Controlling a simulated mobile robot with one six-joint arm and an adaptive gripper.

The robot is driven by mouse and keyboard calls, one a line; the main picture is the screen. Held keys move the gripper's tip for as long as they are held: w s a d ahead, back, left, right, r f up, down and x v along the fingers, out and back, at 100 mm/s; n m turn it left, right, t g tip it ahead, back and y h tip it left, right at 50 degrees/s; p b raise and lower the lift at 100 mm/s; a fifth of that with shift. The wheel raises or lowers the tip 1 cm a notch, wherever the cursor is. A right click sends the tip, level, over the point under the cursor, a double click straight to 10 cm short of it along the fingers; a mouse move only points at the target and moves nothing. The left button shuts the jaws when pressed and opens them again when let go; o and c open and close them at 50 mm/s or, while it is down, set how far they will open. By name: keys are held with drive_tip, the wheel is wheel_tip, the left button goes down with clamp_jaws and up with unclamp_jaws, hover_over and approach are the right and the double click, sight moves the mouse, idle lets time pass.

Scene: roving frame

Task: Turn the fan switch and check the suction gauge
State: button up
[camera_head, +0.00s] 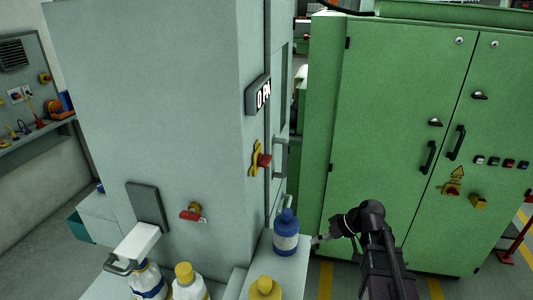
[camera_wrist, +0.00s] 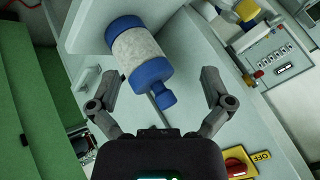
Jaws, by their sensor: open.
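A red rotary switch on a yellow plate (camera_head: 259,159) sits on the side of the pale grey cabinet in the head view. In the wrist view a red knob on a yellow plate marked OFF (camera_wrist: 237,165) shows at the lower right, partly cut off. A dark display (camera_head: 259,94), seen at a steep angle, is above the switch; it seems to read 0 and a unit, not clearly legible. My gripper (camera_head: 325,235) is in front of the green cabinet, below and right of the switch. In the wrist view its fingers (camera_wrist: 160,84) are spread with nothing gripped.
A blue bottle with a white label (camera_head: 286,234) stands on a ledge just left of my gripper; it appears ahead of the fingers in the wrist view (camera_wrist: 132,52). Yellow-capped bottles (camera_head: 187,286) stand at the front. The green cabinet (camera_head: 390,120) bounds the right.

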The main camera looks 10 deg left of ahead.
drive_tip(key=w+a+r+n+y+p, duration=0.2)
drive_tip(key=r+y, duration=0.1)
drive_tip(key=r, duration=0.2)
drive_tip(key=w+a+r+n+y+p, duration=0.2)
drive_tip(key=w+r+n, duration=0.1)
drive_tip(key=r, duration=0.3)
drive_tip(key=n+t+y+p, duration=0.1)
drive_tip(key=n+y+p, duration=0.1)
drive_tip(key=n+y, duration=0.25)
approach(270, 161)
drive_tip(key=d, duration=0.3)
drive_tip(key=shift+a+f+m, duration=0.2)
drive_tip(key=shift+m, duration=0.05)
drive_tip(key=shift+a, duration=0.15)
drive_tip(key=shift+w+a, duration=0.15)
drive_tip(key=shift+a, duration=2.1)
drive_tip(key=shift+w+a, duration=0.15)
drive_tip(key=shift+a, duration=2.1)
drive_tip(key=shift+w+a, duration=0.2)
drive_tip(key=shift+a, duration=2.05)
drive_tip(key=shift+c, duration=0.2)
drive_tip(key=c, duration=0.8)
